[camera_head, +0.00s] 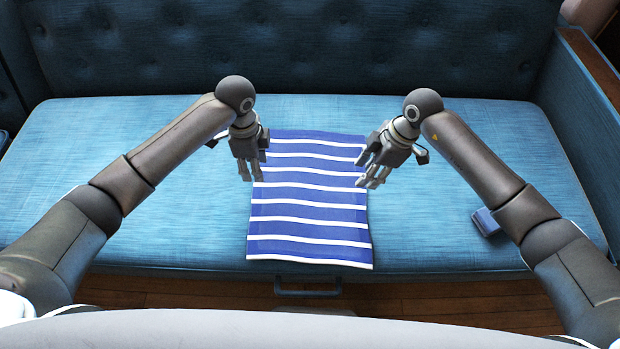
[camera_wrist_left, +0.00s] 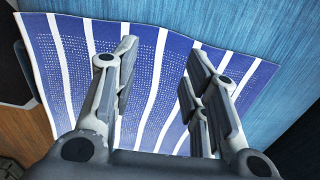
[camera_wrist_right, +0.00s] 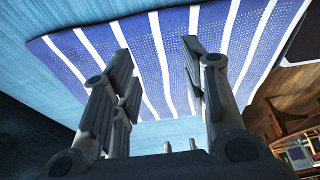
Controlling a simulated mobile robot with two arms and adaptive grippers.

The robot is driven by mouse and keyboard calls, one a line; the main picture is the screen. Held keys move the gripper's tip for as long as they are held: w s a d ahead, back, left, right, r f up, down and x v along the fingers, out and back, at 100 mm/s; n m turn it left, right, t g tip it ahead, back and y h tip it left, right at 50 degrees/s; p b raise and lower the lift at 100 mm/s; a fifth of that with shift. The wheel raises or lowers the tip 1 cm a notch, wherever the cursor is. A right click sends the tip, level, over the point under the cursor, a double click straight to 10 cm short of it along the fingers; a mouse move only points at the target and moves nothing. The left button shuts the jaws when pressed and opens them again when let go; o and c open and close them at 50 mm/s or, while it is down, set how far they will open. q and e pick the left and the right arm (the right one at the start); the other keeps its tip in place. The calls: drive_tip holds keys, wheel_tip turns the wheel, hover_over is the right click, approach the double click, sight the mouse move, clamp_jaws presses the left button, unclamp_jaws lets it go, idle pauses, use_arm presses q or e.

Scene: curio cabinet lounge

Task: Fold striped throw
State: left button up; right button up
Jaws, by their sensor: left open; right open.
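The striped throw (camera_head: 310,215), blue with white stripes, lies flat and spread out on the blue sofa seat, its front edge near the seat's front. It also shows in the left wrist view (camera_wrist_left: 150,75) and the right wrist view (camera_wrist_right: 160,60). My left gripper (camera_head: 250,175) is open and empty above the throw's left edge. My right gripper (camera_head: 372,182) is open and empty above its right edge. In both wrist views the fingers stand apart with the throw beyond them and no cloth between them. Part of the throw's far corners is hidden by the grippers.
The blue sofa seat (camera_head: 150,215) is clear on the left of the throw. A small blue object (camera_head: 485,222) lies on the seat at right, partly behind my right arm. The tufted backrest (camera_head: 300,50) rises behind, and an armrest (camera_head: 585,120) bounds the right. Wooden floor lies in front.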

sight(260, 188)
use_arm(q)
drive_tip(key=f, duration=0.7)
drive_tip(key=shift+s+f, duration=0.1)
drive_tip(key=shift+s, duration=0.1)
use_arm(e)
drive_tip(key=f, duration=0.7)
drive_tip(key=shift+s+f, duration=0.1)
drive_tip(key=shift+s, duration=0.1)
use_arm(q)
drive_tip(key=shift+f, duration=0.15)
use_arm(e)
drive_tip(key=shift+f, duration=0.1)
use_arm(q)
drive_tip(key=shift+f, duration=0.15)
clamp_jaws()
use_arm(e)
drive_tip(key=shift+s+f, duration=0.1)
drive_tip(key=shift+f, duration=0.05)
clamp_jaws()
drive_tip(key=shift+r, duration=0.2)
